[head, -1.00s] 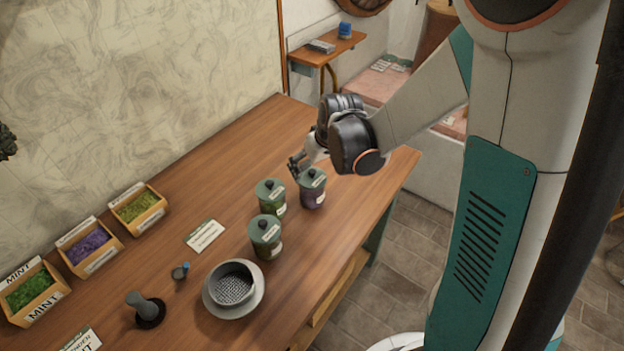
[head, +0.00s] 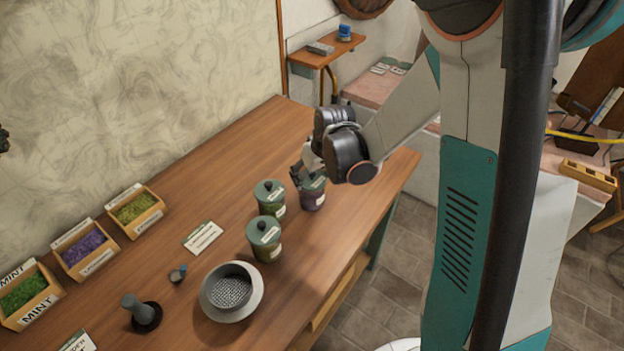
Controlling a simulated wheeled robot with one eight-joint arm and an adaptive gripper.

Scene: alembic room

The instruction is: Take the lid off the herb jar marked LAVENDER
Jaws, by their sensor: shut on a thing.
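Three jars with green lids and black knobs stand on the wooden table (head: 190,190). The rightmost jar (head: 313,199) has purple contents; its label is too small to read. My gripper (head: 306,178) is at the top of this jar, shut on its lid (head: 316,184), and hides the knob. The lid looks seated on the jar or very close to it; I cannot tell if there is a gap. The other two jars, a back one (head: 270,198) and a front one (head: 265,239), hold green contents and have their lids on.
A grey strainer bowl on a plate (head: 231,291) stands at the front, with a dark pestle-like tool (head: 141,312) to its left. Three herb boxes (head: 84,249) line the wall side. A card (head: 202,237) lies mid-table. The table's far end is clear.

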